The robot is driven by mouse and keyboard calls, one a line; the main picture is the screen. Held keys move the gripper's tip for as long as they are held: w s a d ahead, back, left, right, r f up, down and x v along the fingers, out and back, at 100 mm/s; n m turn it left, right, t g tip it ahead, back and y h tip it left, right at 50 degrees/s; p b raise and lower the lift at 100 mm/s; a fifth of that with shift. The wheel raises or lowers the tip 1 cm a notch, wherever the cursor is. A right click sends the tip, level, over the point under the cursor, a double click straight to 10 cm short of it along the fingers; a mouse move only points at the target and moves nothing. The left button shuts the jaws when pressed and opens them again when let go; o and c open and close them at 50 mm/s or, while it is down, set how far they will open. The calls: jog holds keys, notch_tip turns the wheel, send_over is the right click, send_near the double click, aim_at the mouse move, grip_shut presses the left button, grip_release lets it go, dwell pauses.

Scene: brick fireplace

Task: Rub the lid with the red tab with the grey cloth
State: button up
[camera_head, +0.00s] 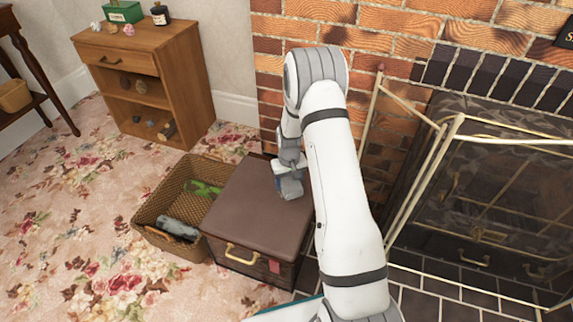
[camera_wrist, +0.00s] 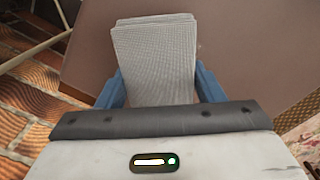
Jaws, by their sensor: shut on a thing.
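The brown box has a flat lid (camera_head: 250,190), a brass handle on its front and a red tab (camera_head: 274,267) at the front right. The grey cloth (camera_wrist: 155,65) is a folded pad between the two blue fingers in the wrist view. My gripper (camera_head: 288,188) is shut on the cloth over the far right part of the lid. The lid also fills the background of the wrist view (camera_wrist: 240,50). The cloth appears at or just above the lid surface; exact contact cannot be told. My arm hides the box's right edge in the head view.
A wicker basket (camera_head: 148,213) with a green item (camera_head: 205,188) and a grey roll (camera_head: 178,229) stands left of the box. A brass fireplace screen (camera_head: 405,205) stands at the right. A wooden cabinet (camera_head: 190,75) is at the back left. Floral carpet is clear in front.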

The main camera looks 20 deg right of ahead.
aim_at(288, 181)
jog(key=shift+r, duration=0.95)
jog(key=shift+a+r+p, duration=0.15)
jog(key=shift+r+p, duration=1.7)
jog(key=shift+r, duration=0.7)
